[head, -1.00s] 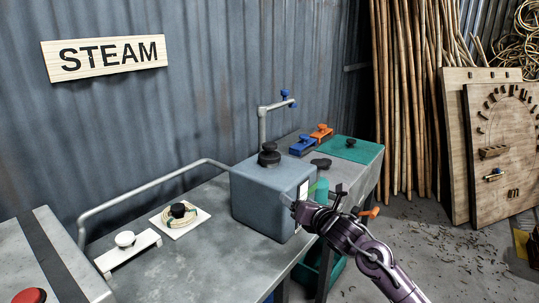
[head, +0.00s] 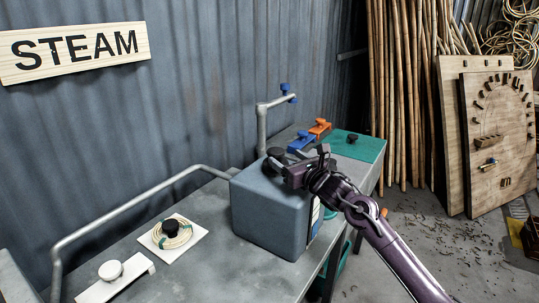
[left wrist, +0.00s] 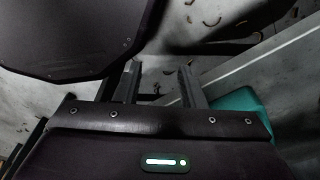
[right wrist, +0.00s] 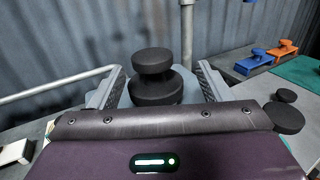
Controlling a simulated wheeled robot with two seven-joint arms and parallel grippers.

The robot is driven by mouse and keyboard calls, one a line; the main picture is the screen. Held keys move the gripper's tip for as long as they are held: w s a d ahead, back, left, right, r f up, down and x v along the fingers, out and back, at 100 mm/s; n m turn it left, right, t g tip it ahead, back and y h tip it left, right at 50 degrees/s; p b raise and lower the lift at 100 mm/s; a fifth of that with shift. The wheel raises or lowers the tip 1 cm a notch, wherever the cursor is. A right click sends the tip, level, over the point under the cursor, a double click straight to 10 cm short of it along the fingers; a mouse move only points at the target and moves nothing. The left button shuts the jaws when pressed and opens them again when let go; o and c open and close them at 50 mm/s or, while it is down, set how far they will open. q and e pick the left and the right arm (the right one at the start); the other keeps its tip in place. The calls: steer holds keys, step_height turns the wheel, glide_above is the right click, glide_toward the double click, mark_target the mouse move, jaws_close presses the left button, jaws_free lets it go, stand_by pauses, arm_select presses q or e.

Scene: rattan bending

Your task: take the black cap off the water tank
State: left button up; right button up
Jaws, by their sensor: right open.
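The water tank (head: 268,215) is a blue-grey box on the metal bench. Its black cap (head: 276,158) is on the top and is partly hidden by my right gripper (head: 286,170) in the head view. In the right wrist view, the cap (right wrist: 153,88) is a stacked black knob, upright between the two open fingers of my right gripper (right wrist: 160,82), with a gap on each side. My left gripper (left wrist: 160,85) shows only in the left wrist view, with its fingers apart and nothing between them, above the floor.
A grey pipe (head: 135,202) bends along the wall behind the bench. A bent tap pipe (head: 262,130) rises behind the tank. Blue (head: 301,142) and orange (head: 320,128) clamps and a green mat (head: 362,148) lie beyond. A coil on a white plate (head: 172,238) lies left of the tank.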

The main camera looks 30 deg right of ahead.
mark_target(275, 153)
steer(key=shift+w+a+r+p, duration=0.2)
steer(key=shift+w+a+p, duration=0.05)
steer(key=shift+w+p, duration=0.3)
steer(key=shift+w+a+r+p, duration=0.2)
steer(key=shift+w+p, duration=0.25)
steer(key=shift+w, duration=0.15)
steer(key=w, duration=0.2)
steer(key=w+f+p, duration=0.1)
steer(key=shift+w+a, duration=0.3)
steer(key=c, duration=0.5)
arm_select(q)
steer(key=s+r, duration=0.2)
steer(key=r, duration=0.1)
steer(key=shift+s+r, duration=0.1)
steer(key=shift+s, duration=0.2)
arm_select(e)
steer(key=c, duration=0.6)
